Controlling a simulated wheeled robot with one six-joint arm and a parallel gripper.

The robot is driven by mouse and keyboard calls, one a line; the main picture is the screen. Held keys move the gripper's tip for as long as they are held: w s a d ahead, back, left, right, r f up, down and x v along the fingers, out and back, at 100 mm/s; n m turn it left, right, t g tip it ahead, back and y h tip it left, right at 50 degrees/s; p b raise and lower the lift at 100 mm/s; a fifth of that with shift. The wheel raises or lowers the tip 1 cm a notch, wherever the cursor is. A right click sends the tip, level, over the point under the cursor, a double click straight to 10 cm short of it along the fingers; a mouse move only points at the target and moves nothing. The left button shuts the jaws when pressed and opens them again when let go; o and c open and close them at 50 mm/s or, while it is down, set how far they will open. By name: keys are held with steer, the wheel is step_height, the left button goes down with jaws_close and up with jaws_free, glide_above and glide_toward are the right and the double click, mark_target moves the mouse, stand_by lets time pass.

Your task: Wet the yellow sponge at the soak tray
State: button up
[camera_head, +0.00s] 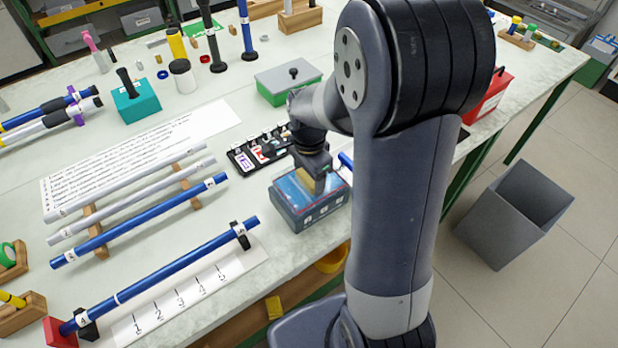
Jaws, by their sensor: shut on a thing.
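The soak tray (308,219) is a blue-grey box near the front edge of the table, in the middle of the head view. My gripper (318,177) points down over the tray, shut on the yellow sponge (320,186). Only a small dull-yellow part of the sponge shows, at or inside the tray's opening. The fingers hide the rest, and I cannot tell how deep it sits.
A black holder with small cards (262,150) and a green box with a grey lid (288,82) stand behind the tray. Blue and white rods (140,222) lie on wooden supports at left. A grey bin (515,212) stands on the floor at right.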

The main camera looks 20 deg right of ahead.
steer(key=shift+r+p, duration=2.65)
steer(key=shift+r, duration=0.65)
steer(key=shift+r, duration=0.1)
step_height(320, 180, up, 4)
steer(key=p, duration=0.3)
